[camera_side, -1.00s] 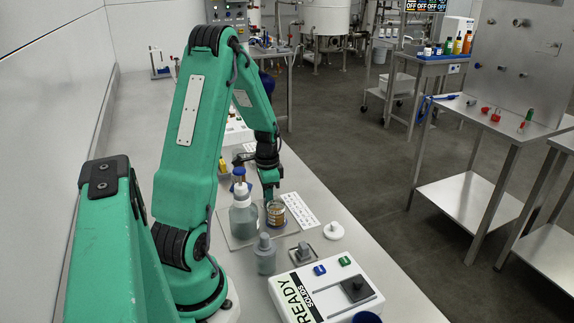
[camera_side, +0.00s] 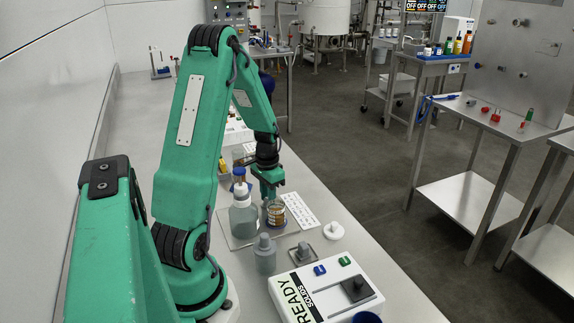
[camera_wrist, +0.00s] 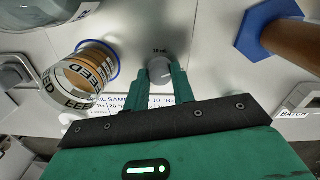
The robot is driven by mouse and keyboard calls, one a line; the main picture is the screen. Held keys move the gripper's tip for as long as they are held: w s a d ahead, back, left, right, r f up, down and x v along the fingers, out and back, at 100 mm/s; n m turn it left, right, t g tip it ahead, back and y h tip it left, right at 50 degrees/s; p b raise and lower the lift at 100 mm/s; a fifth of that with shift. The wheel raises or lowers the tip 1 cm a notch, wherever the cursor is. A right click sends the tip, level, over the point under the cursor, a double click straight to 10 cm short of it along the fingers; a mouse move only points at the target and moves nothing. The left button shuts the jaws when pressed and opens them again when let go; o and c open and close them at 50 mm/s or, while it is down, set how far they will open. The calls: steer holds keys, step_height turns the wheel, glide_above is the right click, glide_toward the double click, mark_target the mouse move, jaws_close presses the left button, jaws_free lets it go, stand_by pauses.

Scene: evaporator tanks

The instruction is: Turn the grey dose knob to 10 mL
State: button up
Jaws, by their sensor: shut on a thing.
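The grey dose knob (camera_wrist: 160,71) shows in the wrist view on a pale panel, with a small "10 mL" mark just above it in the picture. My gripper (camera_wrist: 161,78) has a finger on each side of the knob and is shut on it. The fingers cover part of the knob's sides. I cannot tell clearly where its pointer aims. In the side view my gripper (camera_side: 268,190) points down at the bench behind the jar and bottles, and the knob is hidden there.
A clear jar with a "FEED" label (camera_wrist: 80,75) stands close left of the fingers, also seen in the side view (camera_side: 276,213). A brown cylinder with a blue hexagonal base (camera_wrist: 268,27) is at the right. A dropper bottle (camera_side: 243,215) stands near the arm.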

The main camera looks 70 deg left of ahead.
steer(key=shift+a+r, duration=0.1)
steer(key=o, duration=1)
steer(key=shift+r, duration=0.1)
steer(key=shift+r, duration=3.8)
